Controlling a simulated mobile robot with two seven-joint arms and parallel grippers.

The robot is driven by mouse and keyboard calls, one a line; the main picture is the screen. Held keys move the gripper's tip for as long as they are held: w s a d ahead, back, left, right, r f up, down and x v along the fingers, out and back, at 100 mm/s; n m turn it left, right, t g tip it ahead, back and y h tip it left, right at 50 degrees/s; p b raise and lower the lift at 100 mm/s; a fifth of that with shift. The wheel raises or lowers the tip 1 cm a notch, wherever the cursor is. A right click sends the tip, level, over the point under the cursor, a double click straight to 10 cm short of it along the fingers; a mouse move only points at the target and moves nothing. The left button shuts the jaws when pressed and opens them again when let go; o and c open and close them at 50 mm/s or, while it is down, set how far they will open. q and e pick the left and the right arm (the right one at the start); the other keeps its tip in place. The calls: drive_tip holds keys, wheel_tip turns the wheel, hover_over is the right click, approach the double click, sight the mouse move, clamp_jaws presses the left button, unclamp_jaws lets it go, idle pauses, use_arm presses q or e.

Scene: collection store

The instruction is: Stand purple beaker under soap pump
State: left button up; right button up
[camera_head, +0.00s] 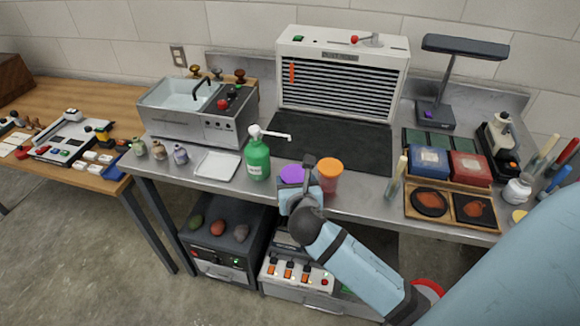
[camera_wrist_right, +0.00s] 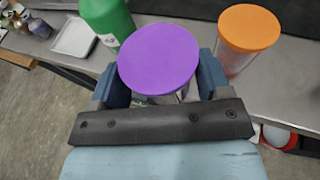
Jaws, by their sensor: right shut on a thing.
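The purple beaker (camera_head: 291,174) is at the front of the grey bench, partly hidden behind my right gripper. My right gripper (camera_head: 298,190) is shut on it; in the right wrist view the purple top (camera_wrist_right: 158,57) sits between the two blue-grey fingers (camera_wrist_right: 160,85). I cannot tell whether the beaker touches the bench. The green soap pump (camera_head: 257,158) stands just left of the beaker, its white spout pointing right above the bench. The pump's green body also shows in the right wrist view (camera_wrist_right: 108,18). My left gripper is not in view.
An orange-topped beaker (camera_head: 329,174) stands close on the right of the purple one. A white tray (camera_head: 217,165) lies left of the pump. A dark mat (camera_head: 335,142) lies behind, before a slatted white unit (camera_head: 342,75). A small sink (camera_head: 200,110) stands at left.

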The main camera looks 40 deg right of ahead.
drive_tip(key=x, duration=1)
drive_tip(key=shift+f, duration=0.3)
drive_tip(key=o, duration=1)
drive_tip(key=shift+f, duration=0.15)
drive_tip(key=shift+o, duration=0.2)
